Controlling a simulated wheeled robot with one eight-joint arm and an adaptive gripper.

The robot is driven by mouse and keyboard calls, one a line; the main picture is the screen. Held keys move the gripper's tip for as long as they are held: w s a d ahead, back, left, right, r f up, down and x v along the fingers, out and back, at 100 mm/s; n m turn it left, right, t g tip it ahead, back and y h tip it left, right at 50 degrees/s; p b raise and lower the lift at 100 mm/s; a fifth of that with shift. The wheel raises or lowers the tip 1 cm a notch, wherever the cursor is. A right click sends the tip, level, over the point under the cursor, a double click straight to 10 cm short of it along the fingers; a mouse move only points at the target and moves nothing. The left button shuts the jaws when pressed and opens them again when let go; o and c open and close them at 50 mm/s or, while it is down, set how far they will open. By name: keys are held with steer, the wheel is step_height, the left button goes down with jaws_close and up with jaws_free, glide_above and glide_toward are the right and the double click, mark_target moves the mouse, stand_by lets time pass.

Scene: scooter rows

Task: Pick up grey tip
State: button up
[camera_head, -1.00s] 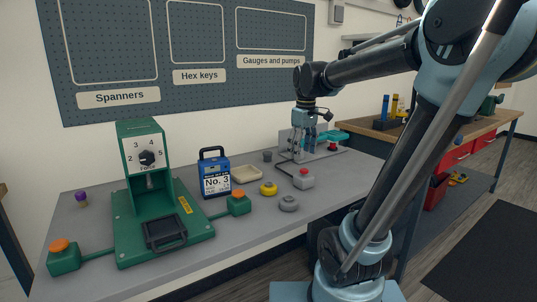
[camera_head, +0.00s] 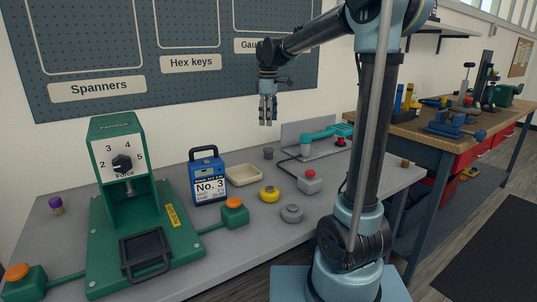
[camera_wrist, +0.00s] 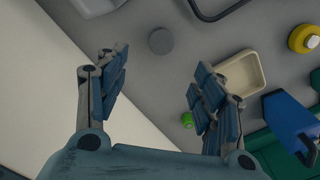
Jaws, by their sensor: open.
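Two grey pieces could be the grey tip; I cannot tell which. One is a small dark grey cylinder (camera_head: 268,153) at the back of the grey bench, also in the wrist view (camera_wrist: 161,41). The other is a rounded grey knob (camera_head: 291,213) near the front edge, shaped like the yellow knob (camera_head: 269,194) beside it. My gripper (camera_head: 268,118) hangs above the back of the bench, pointing down and empty. In the wrist view its fingers (camera_wrist: 158,80) are spread apart, with the grey cylinder beyond them.
A cream tray (camera_head: 243,175) and a blue No. 3 block (camera_head: 208,181) stand left of the cylinder. A green press (camera_head: 135,215) fills the left.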

mark_target(269, 149)
step_height(269, 149, down, 14)
steer(key=shift+s+f, duration=0.1)
steer(key=c, duration=1.1)
